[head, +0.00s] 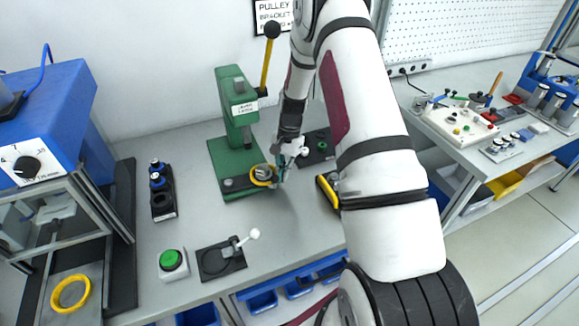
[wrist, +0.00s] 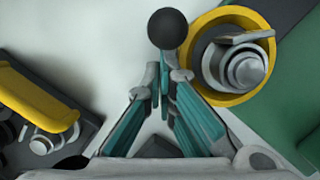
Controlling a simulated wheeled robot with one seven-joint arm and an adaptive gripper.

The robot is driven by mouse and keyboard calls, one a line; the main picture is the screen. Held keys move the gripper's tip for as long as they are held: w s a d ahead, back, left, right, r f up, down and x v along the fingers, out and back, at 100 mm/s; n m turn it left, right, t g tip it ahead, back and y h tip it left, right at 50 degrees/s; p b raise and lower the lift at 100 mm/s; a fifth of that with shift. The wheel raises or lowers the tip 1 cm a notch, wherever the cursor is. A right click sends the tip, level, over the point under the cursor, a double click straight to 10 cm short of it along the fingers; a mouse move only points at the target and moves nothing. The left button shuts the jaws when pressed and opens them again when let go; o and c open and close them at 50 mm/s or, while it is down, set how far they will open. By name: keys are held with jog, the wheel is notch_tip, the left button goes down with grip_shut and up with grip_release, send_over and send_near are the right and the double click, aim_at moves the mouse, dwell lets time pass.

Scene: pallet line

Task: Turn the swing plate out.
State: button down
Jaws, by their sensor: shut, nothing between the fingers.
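A green press (head: 237,105) stands on the bench. A round yellow-rimmed part (head: 262,175) sits at its base, and I take this for the swing plate. In the wrist view the yellow rim (wrist: 200,35) surrounds a stepped grey centre (wrist: 243,68) with a flat grey tab across it. A black ball knob (wrist: 170,28) shows just beyond the fingertips, beside the rim; what it joins to is hidden. My gripper (head: 281,167) is shut and empty, right of the yellow-rimmed part. Its teal fingers (wrist: 160,85) meet below the knob in the wrist view. Contact cannot be told.
A yellow-edged black fixture (head: 328,191) is right of my gripper, and a dark plate with a green knob (head: 318,147) lies behind it. A white-knobbed lever fixture (head: 222,260) and a green button box (head: 172,262) are in front. Bare bench lies between.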

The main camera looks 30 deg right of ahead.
jog(key=shift+s+a, duration=0.1)
jog(key=shift+a, duration=0.1)
dwell(0.4)
jog(key=shift+s, duration=0.1)
jog(key=shift+s+a+m, duration=0.15)
jog(key=shift+s+m, duration=0.05)
jog(key=shift+m, duration=0.2)
